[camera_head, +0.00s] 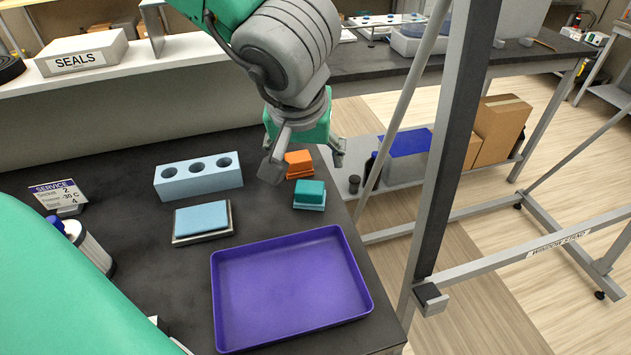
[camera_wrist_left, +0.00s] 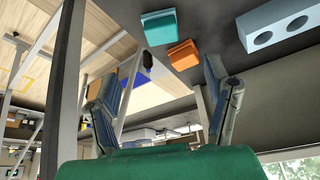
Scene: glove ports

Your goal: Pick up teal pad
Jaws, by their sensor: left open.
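The teal pad (camera_head: 310,189) sits on a light-blue base on the dark bench, near its right edge. It also shows at the top of the left wrist view (camera_wrist_left: 160,26). An orange pad (camera_head: 299,160) lies just behind it and shows in the left wrist view (camera_wrist_left: 183,54) too. My left gripper (camera_head: 305,165) is open and empty, its two fingers spread above and around the orange pad's place in the head view. The teal pad is in front of the fingers, apart from them. In the left wrist view the fingers (camera_wrist_left: 160,92) are apart with nothing between them. My right gripper is not in view.
A purple tray (camera_head: 222,300) stands in front of the teal pad. A light-blue block with three holes (camera_head: 170,185) and a blue pad on a grey base (camera_head: 202,218) lie to the left. A grey metal frame post (camera_head: 440,180) stands close on the right.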

